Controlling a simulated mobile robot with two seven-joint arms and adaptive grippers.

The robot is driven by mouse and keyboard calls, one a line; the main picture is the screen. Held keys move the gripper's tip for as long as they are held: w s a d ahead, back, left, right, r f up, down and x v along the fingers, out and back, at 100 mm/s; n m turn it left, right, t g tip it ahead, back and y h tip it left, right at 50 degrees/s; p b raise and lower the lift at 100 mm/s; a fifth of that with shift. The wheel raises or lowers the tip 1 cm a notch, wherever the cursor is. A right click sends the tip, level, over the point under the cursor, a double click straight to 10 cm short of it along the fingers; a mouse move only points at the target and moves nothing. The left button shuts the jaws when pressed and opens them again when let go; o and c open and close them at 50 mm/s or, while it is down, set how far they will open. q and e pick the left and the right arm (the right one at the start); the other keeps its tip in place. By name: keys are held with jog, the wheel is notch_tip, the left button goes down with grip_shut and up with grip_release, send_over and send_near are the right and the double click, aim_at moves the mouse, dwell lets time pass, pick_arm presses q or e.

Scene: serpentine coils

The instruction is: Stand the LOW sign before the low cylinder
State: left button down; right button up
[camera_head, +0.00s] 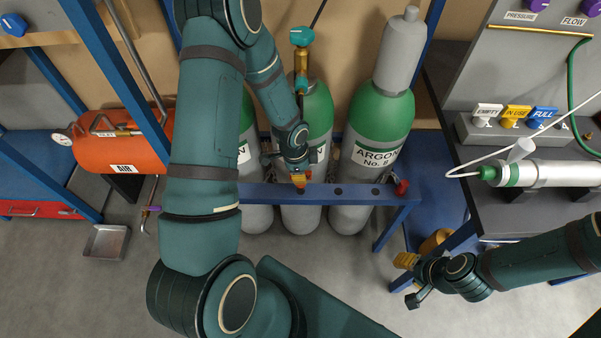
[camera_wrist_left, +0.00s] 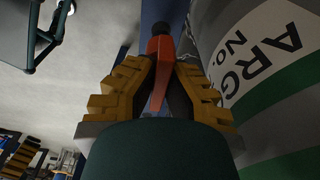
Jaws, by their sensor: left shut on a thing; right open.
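My left gripper (camera_head: 299,180) is at the blue rail (camera_head: 356,190), in front of the middle green-and-grey cylinder (camera_head: 317,112). In the left wrist view its yellow fingers (camera_wrist_left: 158,85) are shut on an orange-red piece (camera_wrist_left: 160,62), whose far end is near a dark round spot. I cannot read any lettering on this piece, nor tell if it is the LOW sign or seated in the rail. The right cylinder (camera_head: 380,115) reads ARGON No. 8. The left cylinder (camera_head: 248,135) is partly behind my left arm. My right gripper (camera_head: 409,280) is open and empty, low at right.
EMPTY (camera_head: 485,115), IN USE (camera_head: 514,116) and FULL (camera_head: 541,118) signs stand on a grey block on the right bench. A small cylinder (camera_head: 550,173) lies there. Dark holes show in the rail right of my left gripper. A red AIR tank (camera_head: 122,145) is at left.

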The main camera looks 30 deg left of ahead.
pick_arm(q)
jog(key=shift+f, duration=0.25)
jog(key=shift+f+b, duration=0.5)
jog(key=shift+f, duration=0.7)
jog(key=shift+f, duration=0.5)
jog(key=shift+f, duration=0.3)
jog(key=c, duration=1)
grip_release()
